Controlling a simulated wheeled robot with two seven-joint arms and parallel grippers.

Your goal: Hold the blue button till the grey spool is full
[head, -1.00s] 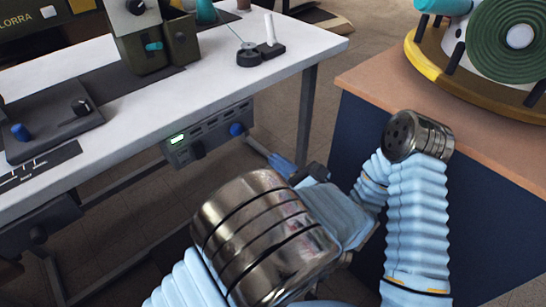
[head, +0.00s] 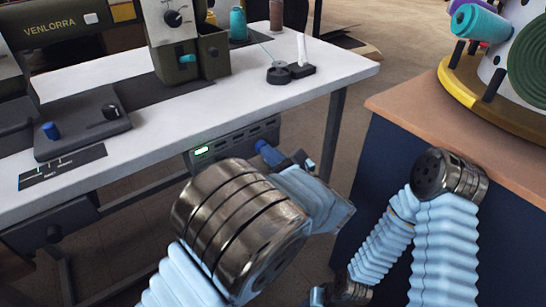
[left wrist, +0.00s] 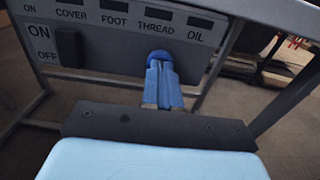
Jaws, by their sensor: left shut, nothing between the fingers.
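My left gripper (head: 268,155) is shut and empty, its blue fingers together at the front of the control box under the table. In the left wrist view the blue button (left wrist: 158,55) sits below the THREAD label, and the fingertips (left wrist: 162,68) overlap its lower part. They look to be at the button; I cannot tell how far it is pressed.
The control box (head: 205,160) has a lit green display and a black rocker switch (left wrist: 69,48). A sewing machine (head: 100,40) and a pedal-like unit with a blue knob (head: 50,130) stand on the table (head: 330,75). A wooden-topped counter (head: 400,103) with a round stand is at right.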

